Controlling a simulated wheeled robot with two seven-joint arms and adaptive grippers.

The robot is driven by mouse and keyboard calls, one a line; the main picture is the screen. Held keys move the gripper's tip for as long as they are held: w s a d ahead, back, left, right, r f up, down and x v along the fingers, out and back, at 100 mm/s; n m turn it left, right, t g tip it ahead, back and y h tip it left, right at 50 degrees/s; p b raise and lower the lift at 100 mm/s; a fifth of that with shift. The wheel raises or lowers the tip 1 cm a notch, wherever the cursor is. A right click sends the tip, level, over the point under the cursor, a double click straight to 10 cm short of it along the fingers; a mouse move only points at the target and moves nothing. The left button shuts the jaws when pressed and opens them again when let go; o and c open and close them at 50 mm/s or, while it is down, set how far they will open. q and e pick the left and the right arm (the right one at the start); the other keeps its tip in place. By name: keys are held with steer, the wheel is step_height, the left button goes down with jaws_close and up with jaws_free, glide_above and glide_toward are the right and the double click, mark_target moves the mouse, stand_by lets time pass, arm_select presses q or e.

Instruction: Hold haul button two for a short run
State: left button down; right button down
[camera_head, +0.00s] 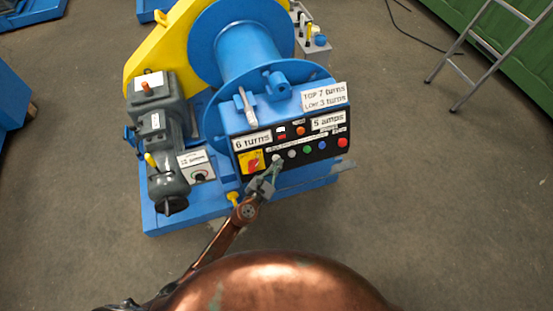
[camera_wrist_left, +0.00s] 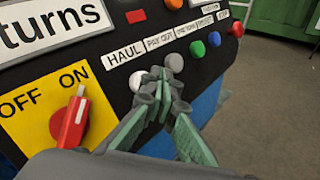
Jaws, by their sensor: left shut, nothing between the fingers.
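The black control panel (camera_head: 318,142) sits on the front of the blue winch and carries a row of round buttons. A white button (camera_wrist_left: 137,80) is under the HAUL label (camera_wrist_left: 124,53), partly behind my fingers. A grey button (camera_wrist_left: 174,62) is under PAY OUT, just beyond the fingertips. My left gripper (camera_head: 274,167) is shut and empty, its tips at the panel by the HAUL button; it also shows in the left wrist view (camera_wrist_left: 160,80). I cannot tell whether the tips touch or press a button. My right gripper is not in view.
A red switch knob (camera_wrist_left: 72,118) on a yellow OFF/ON plate stands left of the fingers, its pointer towards ON. Green (camera_wrist_left: 197,48), blue (camera_wrist_left: 214,39) and red (camera_wrist_left: 237,29) buttons follow to the right. A blue drum (camera_head: 243,45) is behind; a ladder (camera_head: 480,55) stands right.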

arm_select(q)
steer(key=s+p, duration=0.1)
steer(key=s+d+r+p, duration=0.1)
steer(key=s+r+p, duration=0.1)
steer(key=s, duration=0.1)
steer(key=shift+s+d+r, duration=0.1)
steer(key=shift+d, duration=0.2)
stand_by(0.3)
steer(key=shift+a, duration=0.1)
